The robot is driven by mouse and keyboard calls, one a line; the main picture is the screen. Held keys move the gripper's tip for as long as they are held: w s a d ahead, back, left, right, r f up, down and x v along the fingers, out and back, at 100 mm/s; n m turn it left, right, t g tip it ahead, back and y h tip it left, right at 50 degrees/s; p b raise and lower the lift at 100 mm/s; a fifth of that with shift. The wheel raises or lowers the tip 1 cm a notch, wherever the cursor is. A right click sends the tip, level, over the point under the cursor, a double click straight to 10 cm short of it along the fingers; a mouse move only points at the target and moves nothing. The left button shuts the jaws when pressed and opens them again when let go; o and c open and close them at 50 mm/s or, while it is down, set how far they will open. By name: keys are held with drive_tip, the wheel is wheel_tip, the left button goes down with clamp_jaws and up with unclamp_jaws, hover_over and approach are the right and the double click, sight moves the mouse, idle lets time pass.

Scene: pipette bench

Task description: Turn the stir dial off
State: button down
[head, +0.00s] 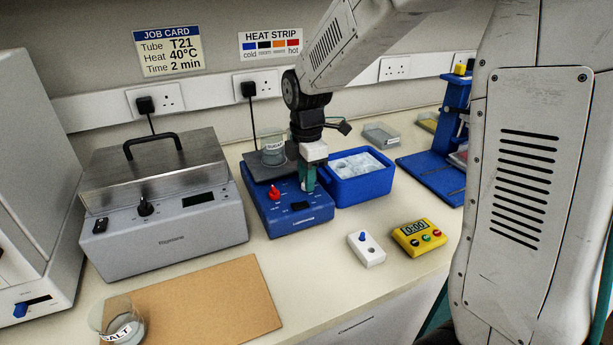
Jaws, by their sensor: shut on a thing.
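The blue stirrer (290,221) stands on the bench with a dark top plate (262,171). A glass beaker with a white label (272,149) stands on that plate. A red dial (274,192) shows on the left of the stirrer's sloping front. My gripper (308,186) points down at the right of the front, with its teal fingers closed around the stir dial there. The fingers hide that dial, so I cannot see its pointer. A small dark display sits below the fingers.
A blue ice tub (358,187) stands close to the right of my gripper. The grey water bath (165,228) is to the left. A white block (366,250) and yellow timer (419,237) lie in front right. A tan board (205,305) and a glass dish (118,322) are at the front left.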

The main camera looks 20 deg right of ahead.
drive_tip(key=c, duration=1.2)
unclamp_jaws()
drive_tip(key=shift+r, duration=0.1)
wheel_tip(320, 180, up, 8)
drive_tip(key=shift+f, duration=0.15)
drive_tip(key=shift+s+f+m, duration=0.1)
drive_tip(key=shift+m, duration=0.7)
drive_tip(key=s+d+r+m, duration=0.1)
drive_tip(key=s+m, duration=0.7)
drive_tip(key=s, duration=0.6)
drive_tip(key=s+d+r+m+t, duration=0.1)
drive_tip(key=s+m, duration=0.7)
drive_tip(key=s, duration=0.5)
drive_tip(key=shift+s+d+r+m, duration=0.2)
drive_tip(key=shift+s+r+m, duration=0.05)
drive_tip(key=shift+s+m, duration=0.15)
